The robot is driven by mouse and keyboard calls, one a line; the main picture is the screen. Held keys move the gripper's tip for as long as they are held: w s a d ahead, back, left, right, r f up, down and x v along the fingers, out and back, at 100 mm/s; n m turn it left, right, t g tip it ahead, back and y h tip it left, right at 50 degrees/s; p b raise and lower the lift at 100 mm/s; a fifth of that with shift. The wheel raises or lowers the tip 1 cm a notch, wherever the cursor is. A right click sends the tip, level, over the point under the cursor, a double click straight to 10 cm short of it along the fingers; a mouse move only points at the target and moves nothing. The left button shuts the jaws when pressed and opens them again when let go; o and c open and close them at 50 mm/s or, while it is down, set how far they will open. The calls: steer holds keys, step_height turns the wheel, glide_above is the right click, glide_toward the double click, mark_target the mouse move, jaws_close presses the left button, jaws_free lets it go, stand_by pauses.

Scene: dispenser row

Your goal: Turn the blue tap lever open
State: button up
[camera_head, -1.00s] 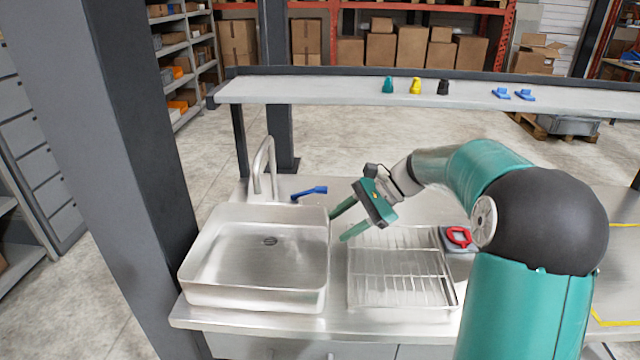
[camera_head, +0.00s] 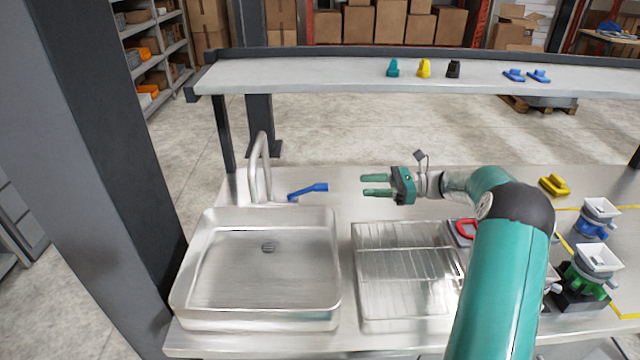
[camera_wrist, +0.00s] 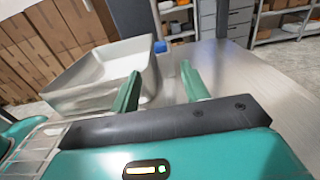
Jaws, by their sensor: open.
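The blue tap lever (camera_head: 308,191) sits behind the sink's back right corner, just right of the steel tap spout (camera_head: 262,165). It points to the right in the head view. In the wrist view a small blue part of the lever (camera_wrist: 160,47) shows beyond the sink, between the fingers. My gripper (camera_head: 376,185) is open and empty. Its green fingers point left toward the lever, with a clear gap between fingertips and lever. In the wrist view the two fingers (camera_wrist: 163,88) stand apart with nothing between them.
The steel sink (camera_head: 190,285) stands at the left, with a wire drying rack (camera_head: 405,268) right of it. A red-handled item (camera_head: 466,229) lies beyond the rack. A raised shelf (camera_head: 330,83) spans the back. Valve-like units (camera_head: 590,262) stand at the right. Counter between gripper and lever is clear.

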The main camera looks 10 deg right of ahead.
mark_target(322, 185)
steer(key=w+a, duration=0.1)
steer(key=a, duration=0.7)
steer(key=w+a, duration=0.1)
steer(key=a, duration=0.4)
steer(key=shift+w+f, duration=0.15)
steer(key=shift+w, duration=0.15)
jaws_close()
